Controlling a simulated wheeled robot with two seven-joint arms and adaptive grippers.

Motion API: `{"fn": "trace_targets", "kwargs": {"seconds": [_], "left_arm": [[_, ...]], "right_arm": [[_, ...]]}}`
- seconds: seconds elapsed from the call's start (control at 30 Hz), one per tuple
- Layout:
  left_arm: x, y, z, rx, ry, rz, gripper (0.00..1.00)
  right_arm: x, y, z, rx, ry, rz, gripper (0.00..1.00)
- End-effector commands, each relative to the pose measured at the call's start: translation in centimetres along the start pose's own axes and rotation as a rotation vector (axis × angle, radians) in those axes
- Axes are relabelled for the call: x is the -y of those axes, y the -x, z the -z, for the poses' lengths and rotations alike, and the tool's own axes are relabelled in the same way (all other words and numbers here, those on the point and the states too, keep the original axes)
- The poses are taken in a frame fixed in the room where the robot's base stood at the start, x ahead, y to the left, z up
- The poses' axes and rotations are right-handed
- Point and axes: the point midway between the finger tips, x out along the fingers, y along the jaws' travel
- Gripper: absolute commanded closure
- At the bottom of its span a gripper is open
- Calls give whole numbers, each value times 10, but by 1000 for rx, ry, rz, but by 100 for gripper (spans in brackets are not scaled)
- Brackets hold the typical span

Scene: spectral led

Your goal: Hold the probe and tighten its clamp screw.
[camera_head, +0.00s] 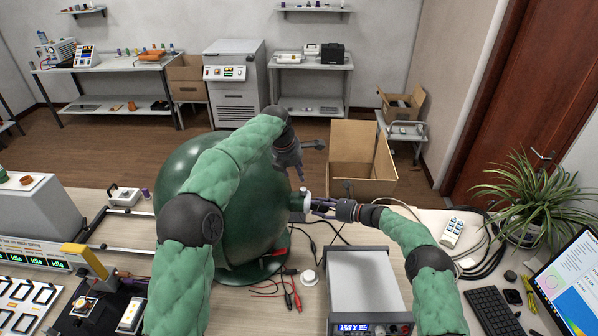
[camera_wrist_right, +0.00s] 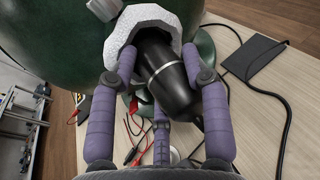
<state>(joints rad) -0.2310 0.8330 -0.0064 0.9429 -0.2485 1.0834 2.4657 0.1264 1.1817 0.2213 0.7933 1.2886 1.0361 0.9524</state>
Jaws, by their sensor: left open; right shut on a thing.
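The probe (camera_wrist_right: 166,72) is a dark, glossy cylinder in the right wrist view. Its far end sits inside a rough white collar (camera_wrist_right: 140,22) on the green sphere (camera_head: 240,225). My right gripper (camera_head: 318,205) has its purple fingers around the probe, at the sphere's right side; its fingers also show in the wrist view (camera_wrist_right: 165,95). In the head view the fingers mostly cover the probe. My left gripper (camera_head: 306,160) is open and empty, above the port and apart from it. I cannot make out the clamp screw clearly.
A power supply (camera_head: 362,285) stands in front of my right gripper. Red and black leads (camera_head: 290,290) and a white round piece (camera_head: 309,278) lie by the sphere's base. An open cardboard box (camera_head: 362,185) is behind. A keyboard (camera_head: 495,312) and plant (camera_head: 530,200) are at right.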

Motion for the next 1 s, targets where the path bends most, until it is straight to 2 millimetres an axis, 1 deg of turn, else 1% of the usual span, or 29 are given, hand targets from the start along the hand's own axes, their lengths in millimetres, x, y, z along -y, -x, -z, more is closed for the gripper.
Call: {"fn": "trace_targets", "kwargs": {"seconds": [0.03, 1.0], "left_arm": [[1, -1, 0, -1, -50, -1, 51], [7, 0, -2, -39, -1073, -21, 51]], "right_arm": [[-6, -3, 16, -18, -16, -4, 84], [-6, -3, 16, -18, -17, -4, 84]]}}
